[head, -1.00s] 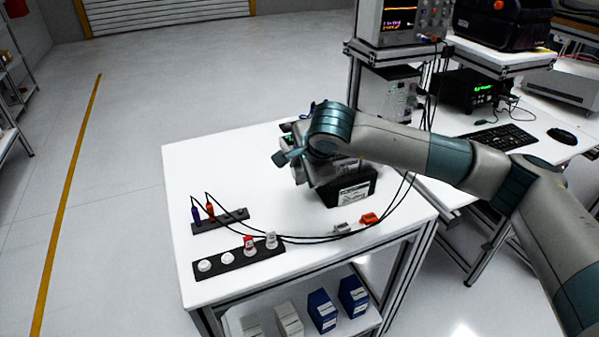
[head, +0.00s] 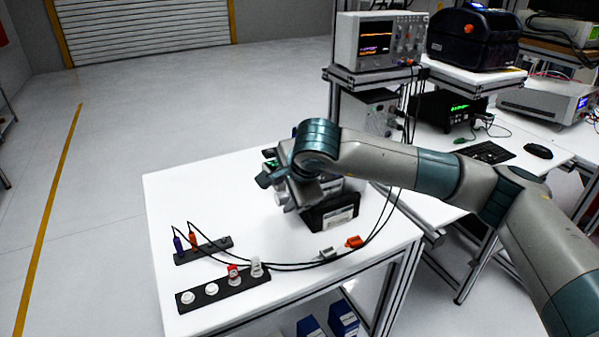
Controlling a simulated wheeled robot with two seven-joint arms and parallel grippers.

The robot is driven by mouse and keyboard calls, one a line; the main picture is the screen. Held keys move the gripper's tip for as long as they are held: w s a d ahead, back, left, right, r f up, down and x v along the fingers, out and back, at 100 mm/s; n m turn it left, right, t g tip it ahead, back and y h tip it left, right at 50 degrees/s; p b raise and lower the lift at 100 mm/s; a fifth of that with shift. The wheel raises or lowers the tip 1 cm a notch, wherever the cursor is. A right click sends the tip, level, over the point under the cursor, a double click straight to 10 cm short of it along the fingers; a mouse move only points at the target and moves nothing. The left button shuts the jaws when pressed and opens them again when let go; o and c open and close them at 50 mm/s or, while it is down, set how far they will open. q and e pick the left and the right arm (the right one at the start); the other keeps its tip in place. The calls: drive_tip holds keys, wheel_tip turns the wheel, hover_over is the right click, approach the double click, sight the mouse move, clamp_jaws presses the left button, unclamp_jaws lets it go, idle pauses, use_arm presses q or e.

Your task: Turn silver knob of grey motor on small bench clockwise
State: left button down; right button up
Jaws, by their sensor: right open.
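The small white bench (head: 185,195) stands in the middle of the head view. A motor unit with a black base (head: 333,217) sits at its back right, mostly covered by my right arm. The silver knob cannot be made out behind the wrist. My right gripper (head: 272,190) reaches over the motor from the right, at the unit's left side, and is open. Whether its fingers touch the knob cannot be seen. My left gripper is not in view.
Two dark socket strips (head: 222,287) with plugs and black cables lie at the bench's front left. An orange connector (head: 354,242) lies before the motor. An oscilloscope (head: 378,40) and other instruments stand on the workbench behind.

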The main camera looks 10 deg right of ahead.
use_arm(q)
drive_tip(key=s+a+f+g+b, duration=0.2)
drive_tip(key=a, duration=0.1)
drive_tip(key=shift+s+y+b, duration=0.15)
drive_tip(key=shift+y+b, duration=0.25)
use_arm(e)
drive_tip(key=v, duration=1.4)
drive_tip(key=shift+s+r, duration=0.15)
drive_tip(key=shift+r, duration=0.15)
